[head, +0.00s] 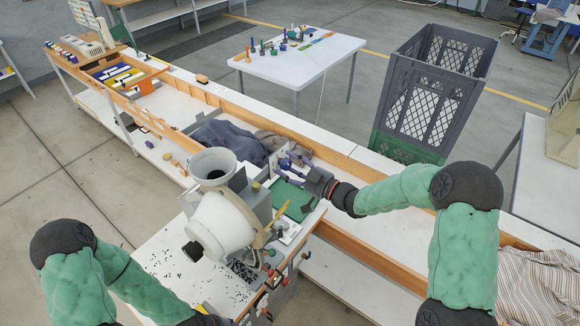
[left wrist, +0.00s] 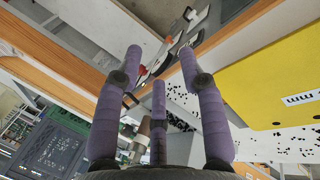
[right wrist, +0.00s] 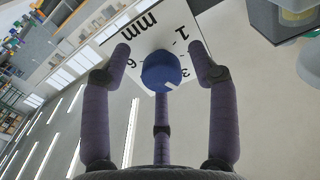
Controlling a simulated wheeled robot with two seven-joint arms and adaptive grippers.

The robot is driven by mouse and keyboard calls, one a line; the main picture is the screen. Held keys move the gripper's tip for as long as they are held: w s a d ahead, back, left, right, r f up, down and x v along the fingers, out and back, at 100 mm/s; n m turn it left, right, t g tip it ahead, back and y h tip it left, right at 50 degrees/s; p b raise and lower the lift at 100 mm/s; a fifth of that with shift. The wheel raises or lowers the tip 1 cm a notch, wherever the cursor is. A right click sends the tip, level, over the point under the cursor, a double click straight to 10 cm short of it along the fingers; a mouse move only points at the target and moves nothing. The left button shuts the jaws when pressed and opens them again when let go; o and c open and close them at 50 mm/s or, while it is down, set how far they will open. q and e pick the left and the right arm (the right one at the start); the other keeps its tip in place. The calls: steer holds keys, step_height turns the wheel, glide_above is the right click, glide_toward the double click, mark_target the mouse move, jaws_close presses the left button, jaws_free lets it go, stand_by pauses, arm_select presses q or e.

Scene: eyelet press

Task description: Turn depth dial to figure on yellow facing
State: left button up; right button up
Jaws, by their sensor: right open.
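In the right wrist view a round blue dial (right wrist: 161,71) with a white mark on its lower right edge sits in front of a white scale plate (right wrist: 187,22) lettered "mm", with a 1 and a 6 readable. My right gripper (right wrist: 160,60) is open, its fingers on either side of the dial with gaps visible. It also shows in the head view (head: 291,163) beside the press (head: 222,225). In the left wrist view a yellow facing (left wrist: 280,85) with "mm" lettering lies at the right; its figure is cut off. My left gripper (left wrist: 160,72) is open and empty.
A green mat (head: 286,193) lies beside the press, and dark cloth (head: 228,138) lies behind it. A grey crate (head: 432,92) stands right of the bench. Small black bits are scattered on the white top (head: 165,262). A side table (head: 318,60) stands at the back.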

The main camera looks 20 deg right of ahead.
steer(key=c, duration=1.1)
steer(key=shift+c, duration=0.2)
steer(key=shift+s+m, duration=0.1)
steer(key=shift+m, duration=0.3)
steer(key=m+p, duration=0.1)
steer(key=m, duration=0.2)
steer(key=shift+m, duration=0.3)
steer(key=shift+a+f+m+p, duration=0.1)
steer(key=shift+m+p, duration=0.55)
steer(key=shift+m, duration=1.55)
steer(key=shift+s+f, duration=0.1)
steer(key=o, duration=1)
steer(key=shift+o, duration=0.7)
